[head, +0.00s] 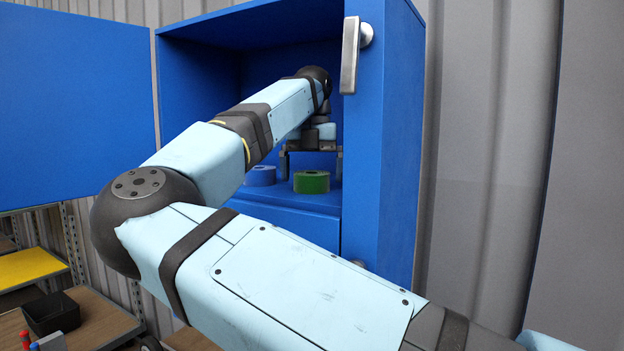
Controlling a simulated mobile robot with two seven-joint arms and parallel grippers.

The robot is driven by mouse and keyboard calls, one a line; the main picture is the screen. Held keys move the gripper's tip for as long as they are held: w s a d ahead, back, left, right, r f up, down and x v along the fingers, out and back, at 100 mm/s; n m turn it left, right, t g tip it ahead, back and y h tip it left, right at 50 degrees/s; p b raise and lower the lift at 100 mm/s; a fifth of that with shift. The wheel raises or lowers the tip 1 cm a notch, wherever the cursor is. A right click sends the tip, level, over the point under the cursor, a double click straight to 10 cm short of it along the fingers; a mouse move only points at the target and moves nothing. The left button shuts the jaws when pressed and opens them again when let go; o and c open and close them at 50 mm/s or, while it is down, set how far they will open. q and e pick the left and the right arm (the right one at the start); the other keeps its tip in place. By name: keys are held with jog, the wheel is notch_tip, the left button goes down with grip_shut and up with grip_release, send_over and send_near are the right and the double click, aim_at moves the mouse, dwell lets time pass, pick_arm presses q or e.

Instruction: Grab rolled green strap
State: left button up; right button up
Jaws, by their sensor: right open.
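A rolled green strap (311,182) lies on the shelf inside the open blue cabinet. A rolled blue strap (260,175) lies to its left, partly behind my arm. My right arm crosses the view and reaches into the cabinet. My right gripper (311,165) points down, with its fingers spread wide to the left and right above the green strap. The fingers appear apart from the strap, and nothing is between them. My left gripper is not in view.
The blue cabinet's right wall (385,150) stands close to my right gripper. A silver handle (350,58) sticks out at its front edge. The cabinet door (75,100) stands open at the left. A shelf rack with a yellow panel (28,268) and a black bin (52,314) is at the lower left.

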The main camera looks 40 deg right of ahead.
jog(key=shift+a+f, duration=0.1)
jog(key=shift+f, duration=0.35)
jog(key=c, duration=1)
jog(key=shift+r, duration=0.1)
